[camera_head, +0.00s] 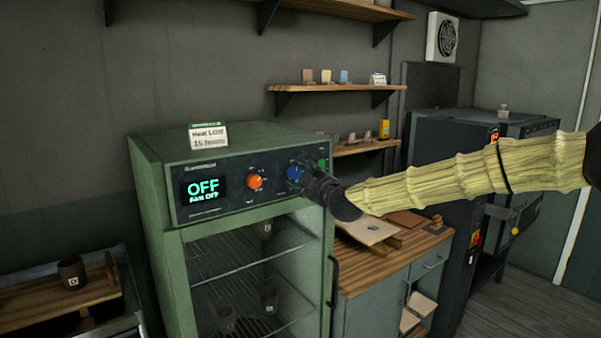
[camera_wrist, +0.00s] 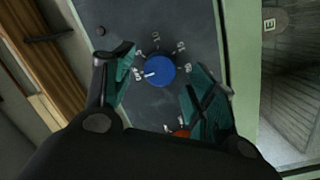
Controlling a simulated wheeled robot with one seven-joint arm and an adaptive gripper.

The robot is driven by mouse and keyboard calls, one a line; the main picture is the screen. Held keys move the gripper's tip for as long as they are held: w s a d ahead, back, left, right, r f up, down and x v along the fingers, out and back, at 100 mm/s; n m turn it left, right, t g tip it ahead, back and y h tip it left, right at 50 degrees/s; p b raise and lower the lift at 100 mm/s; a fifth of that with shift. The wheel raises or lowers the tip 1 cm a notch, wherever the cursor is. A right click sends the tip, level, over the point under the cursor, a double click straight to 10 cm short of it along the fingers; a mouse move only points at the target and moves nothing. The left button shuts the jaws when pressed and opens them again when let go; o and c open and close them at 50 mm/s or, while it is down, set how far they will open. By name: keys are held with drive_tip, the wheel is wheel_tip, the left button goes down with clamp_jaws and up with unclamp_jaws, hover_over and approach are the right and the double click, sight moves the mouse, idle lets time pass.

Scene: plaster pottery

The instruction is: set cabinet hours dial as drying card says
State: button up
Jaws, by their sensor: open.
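The green drying cabinet (camera_head: 153,170) stands at the centre left with a dark control panel across its top front. Its display (camera_head: 203,189) reads OFF and FAN OFF. An orange knob (camera_head: 255,181) and a blue dial (camera_head: 293,173) sit to the right of the display. A white card (camera_head: 208,136) on the cabinet top has a line like "Heat" and a second line with 15; its small print is unclear. My gripper (camera_head: 304,180) is at the blue dial. In the wrist view the open gripper (camera_wrist: 163,90) has its fingers either side of the blue dial (camera_wrist: 160,71), holding nothing.
Dark cups stand on the wire racks (camera_head: 250,243) behind the cabinet's glass door. A wooden counter (camera_head: 385,268) and a dark kiln (camera_head: 433,170) stand to the right. A dark cup (camera_head: 72,272) is on the left bench. Wall shelves (camera_head: 330,89) hang behind.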

drive_tip(key=shift+w+a, duration=0.35)
drive_tip(key=shift+w, duration=0.25)
drive_tip(key=shift+c, duration=0.2)
drive_tip(key=c, duration=1)
drive_tip(key=shift+d, duration=0.15)
